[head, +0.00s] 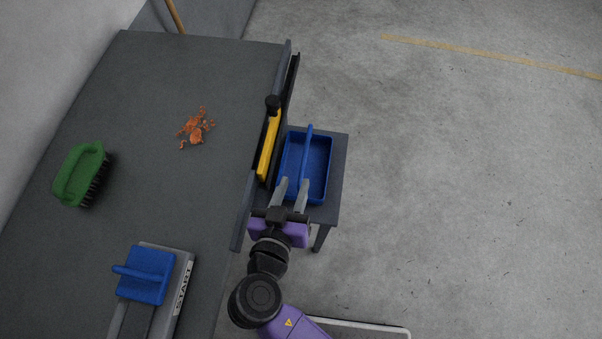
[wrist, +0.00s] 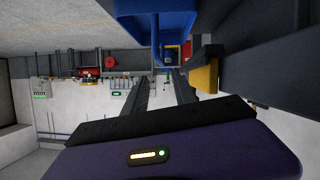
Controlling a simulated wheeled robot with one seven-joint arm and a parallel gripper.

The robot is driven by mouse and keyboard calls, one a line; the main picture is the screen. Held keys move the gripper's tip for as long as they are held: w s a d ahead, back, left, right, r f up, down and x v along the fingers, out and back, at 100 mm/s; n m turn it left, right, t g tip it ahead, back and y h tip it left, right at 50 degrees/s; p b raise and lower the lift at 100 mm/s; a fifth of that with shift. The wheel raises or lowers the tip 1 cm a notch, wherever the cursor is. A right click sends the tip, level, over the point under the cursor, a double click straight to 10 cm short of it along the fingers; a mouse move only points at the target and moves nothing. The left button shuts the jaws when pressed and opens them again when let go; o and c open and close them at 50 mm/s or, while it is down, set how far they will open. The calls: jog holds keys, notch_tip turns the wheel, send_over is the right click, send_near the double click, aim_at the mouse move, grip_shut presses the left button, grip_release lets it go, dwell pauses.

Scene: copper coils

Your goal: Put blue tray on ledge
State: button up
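A blue tray (head: 318,188) with a raised blue handle sits on a small grey side table (head: 338,160) right of the big dark table. Its underside and side show at the top of the wrist view (wrist: 150,22). My gripper (head: 292,182) is at the tray's near edge, its two grey fingers apart with a gap between them. I cannot tell whether the fingers touch the tray or straddle its wall. In the wrist view the fingers (wrist: 166,75) also stand apart below the tray. I cannot tell which surface is the ledge.
A yellow bar (head: 269,146) with a black knob is on the big table's (head: 150,110) right edge, close to the tray. Copper scraps (head: 195,130) and a green brush (head: 80,174) lie on that table. A blue handled block (head: 147,280) sits on a START-marked unit (head: 181,285). Floor at right is clear.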

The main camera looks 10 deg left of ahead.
jog(key=shift+s, duration=0.15)
jog(key=s+d+f+n+g+y, duration=0.25)
jog(key=s+d+f, duration=0.45)
jog(key=s+d, duration=0.4)
jog(key=s+d+r+m+t, duration=0.1)
jog(key=s+d+r, duration=0.2)
jog(key=r, duration=0.3)
jog(key=s+d+r+m+t, duration=0.1)
jog(key=s+d+r, duration=0.2)
jog(key=d+r, duration=0.3)
jog(key=s+d+r+m+t+h, duration=0.1)
jog(key=s+d+r+t, duration=0.1)
jog(key=d+r, duration=0.3)
notch_tip(320, 180, up, 2)
jog(key=shift+s+r+m, duration=0.1)
jog(key=shift+s+m, duration=0.25)
jog(key=shift+s, duration=0.4)
